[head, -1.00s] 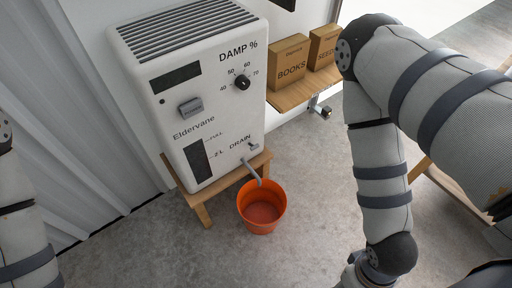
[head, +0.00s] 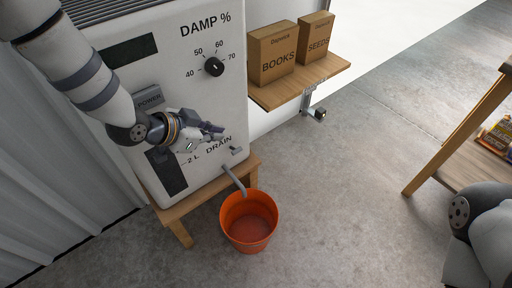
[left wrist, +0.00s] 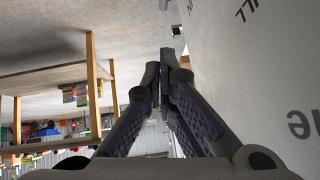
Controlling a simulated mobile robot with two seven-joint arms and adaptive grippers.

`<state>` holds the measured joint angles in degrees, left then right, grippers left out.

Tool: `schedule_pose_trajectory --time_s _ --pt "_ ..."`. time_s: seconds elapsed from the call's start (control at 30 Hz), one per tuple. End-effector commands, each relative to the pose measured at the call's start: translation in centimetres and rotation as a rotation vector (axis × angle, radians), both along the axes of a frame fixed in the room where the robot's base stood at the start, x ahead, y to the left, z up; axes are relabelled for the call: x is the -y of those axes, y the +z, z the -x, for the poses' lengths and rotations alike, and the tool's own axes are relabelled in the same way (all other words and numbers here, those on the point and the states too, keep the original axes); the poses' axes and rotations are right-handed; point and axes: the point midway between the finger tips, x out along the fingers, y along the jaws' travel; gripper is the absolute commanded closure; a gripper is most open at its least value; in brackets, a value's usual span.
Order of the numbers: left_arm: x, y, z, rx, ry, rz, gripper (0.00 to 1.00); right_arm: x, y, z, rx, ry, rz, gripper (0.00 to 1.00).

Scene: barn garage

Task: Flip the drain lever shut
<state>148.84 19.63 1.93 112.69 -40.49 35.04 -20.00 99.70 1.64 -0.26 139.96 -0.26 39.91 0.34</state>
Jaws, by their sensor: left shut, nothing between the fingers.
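The white dehumidifier (head: 185,50) stands on a low wooden stand with its front panel facing me. The small grey drain lever (head: 236,150) sits at the lower right of the panel, beside the word DRAIN, above the drain spout (head: 234,180). My left gripper (head: 218,132) is in front of the panel, just up and left of the lever, its fingers shut and empty. In the left wrist view the shut fingers (left wrist: 166,60) point along the panel, and a small grey piece (left wrist: 177,31) shows beyond their tips. My right gripper is out of view.
An orange bucket (head: 249,222) stands on the floor under the spout. A wooden shelf (head: 300,82) with two boxes, BOOKS (head: 272,55) and SEEDS (head: 315,38), is right of the machine. A wooden rack (head: 455,145) stands farther right. The floor between is clear.

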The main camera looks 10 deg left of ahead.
Motion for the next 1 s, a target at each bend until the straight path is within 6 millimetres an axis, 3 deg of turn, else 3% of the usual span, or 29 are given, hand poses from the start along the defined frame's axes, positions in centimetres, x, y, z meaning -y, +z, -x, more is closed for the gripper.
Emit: schedule_pose_trajectory --time_s 0.33,0.8,1.0 --pt "0.2 -0.6 -0.4 -0.002 0.001 -0.001 1.00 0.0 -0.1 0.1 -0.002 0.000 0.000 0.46" --pt "3.7 -7.7 -6.3 -0.006 0.002 0.001 1.00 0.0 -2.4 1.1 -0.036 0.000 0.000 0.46" --pt "3.1 -10.3 -6.4 -0.005 0.004 0.002 1.00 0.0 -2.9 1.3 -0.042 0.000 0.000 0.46"
